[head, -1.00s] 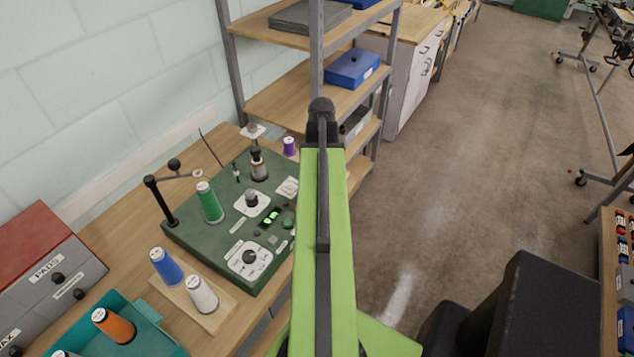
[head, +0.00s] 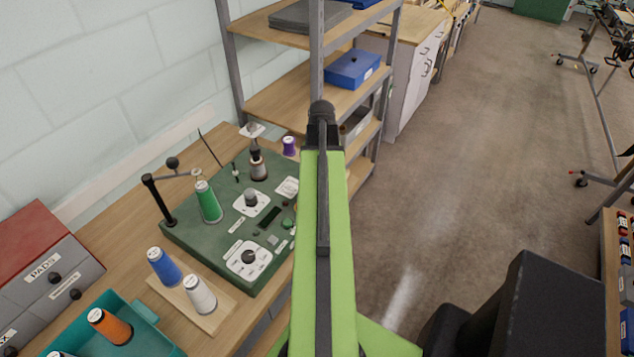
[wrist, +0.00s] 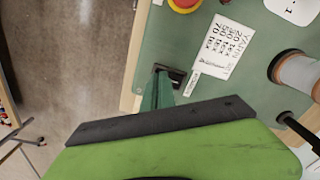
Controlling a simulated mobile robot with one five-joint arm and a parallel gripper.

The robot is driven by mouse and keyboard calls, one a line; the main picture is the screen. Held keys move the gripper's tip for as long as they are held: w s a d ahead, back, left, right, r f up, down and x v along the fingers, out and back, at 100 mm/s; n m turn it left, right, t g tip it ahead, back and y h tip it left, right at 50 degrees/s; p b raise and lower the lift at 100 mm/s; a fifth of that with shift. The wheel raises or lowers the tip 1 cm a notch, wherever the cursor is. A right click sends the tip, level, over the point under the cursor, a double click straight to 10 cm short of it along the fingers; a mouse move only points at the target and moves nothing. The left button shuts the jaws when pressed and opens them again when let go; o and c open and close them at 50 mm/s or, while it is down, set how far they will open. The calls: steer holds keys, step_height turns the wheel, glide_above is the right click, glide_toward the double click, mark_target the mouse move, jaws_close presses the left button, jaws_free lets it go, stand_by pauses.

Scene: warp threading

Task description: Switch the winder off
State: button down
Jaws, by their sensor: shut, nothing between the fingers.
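The winder (head: 195,240) is a green base on the bench, with a dial (head: 249,258), a green thread cone (head: 208,202) and a small display (head: 268,217) that is dark. In the wrist view its panel (wrist: 215,95) shows a yarn card (wrist: 223,46) and a red knob on yellow (wrist: 184,3). A small dark fitting (wrist: 176,74), perhaps the switch, sits beside a small white label near the panel edge. My gripper (wrist: 160,82) is shut and empty, its tip at this fitting; I cannot tell whether they touch. In the head view my arm hides the gripper.
Blue and white cones (head: 199,295) stand on a wooden board left of the winder. A teal tray (head: 150,343) and a drawer box (head: 45,270) are nearer. A shelf rack (head: 285,100) stands behind. The floor (head: 440,190) at right is open.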

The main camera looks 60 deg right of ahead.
steer(key=shift+r, duration=0.1)
step_height(320, 180, up, 7)
steer(key=p, duration=0.7)
